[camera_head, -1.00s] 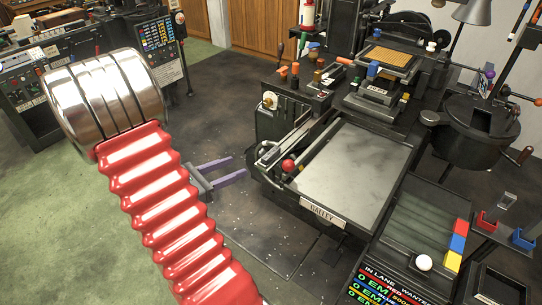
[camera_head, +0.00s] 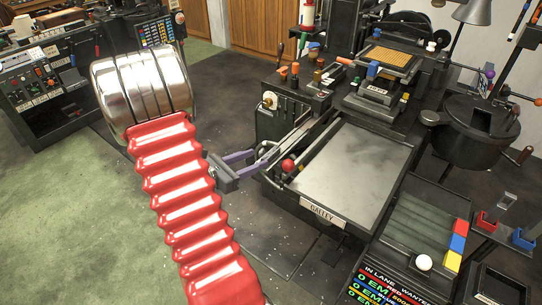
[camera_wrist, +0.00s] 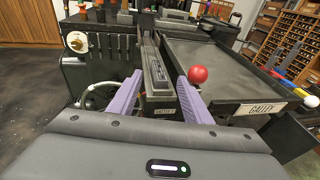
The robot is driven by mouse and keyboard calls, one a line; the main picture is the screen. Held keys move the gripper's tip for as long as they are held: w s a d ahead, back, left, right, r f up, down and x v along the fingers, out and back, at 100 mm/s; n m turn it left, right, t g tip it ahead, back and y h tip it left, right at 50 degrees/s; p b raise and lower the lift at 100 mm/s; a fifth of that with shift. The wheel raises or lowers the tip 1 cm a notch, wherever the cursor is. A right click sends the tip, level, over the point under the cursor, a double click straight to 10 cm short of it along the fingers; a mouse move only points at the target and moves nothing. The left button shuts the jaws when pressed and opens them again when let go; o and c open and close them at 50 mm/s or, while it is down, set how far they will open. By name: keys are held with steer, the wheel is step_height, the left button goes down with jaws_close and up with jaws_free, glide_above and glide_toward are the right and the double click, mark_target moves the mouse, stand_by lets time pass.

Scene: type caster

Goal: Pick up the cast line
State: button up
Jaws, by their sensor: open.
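In the wrist view a narrow grey metal bar (camera_wrist: 156,72), which looks like the cast line, lies in a dark channel beside the galley. My gripper (camera_wrist: 158,80) is open, with one purple finger on each side of this channel. I cannot tell whether the fingers touch it. In the head view my gripper (camera_head: 261,158) is at the left edge of the machine, left of the galley tray (camera_head: 350,175). The bar is too small to make out clearly there.
A red ball knob (camera_wrist: 197,75) stands close to the right finger; it also shows in the head view (camera_head: 288,165). The galley surface is bare. A dark box with a white dial (camera_wrist: 77,42) stands left of the channel. Open floor (camera_head: 90,220) lies left of my arm.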

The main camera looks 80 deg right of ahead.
mark_target(267, 156)
steer(key=shift+s+d, duration=0.15)
steer(key=shift+f+x, duration=0.15)
steer(key=shift+x, duration=1.1)
steer(key=shift+f+x, duration=0.1)
steer(key=shift+x, duration=1.2)
jaws_close()
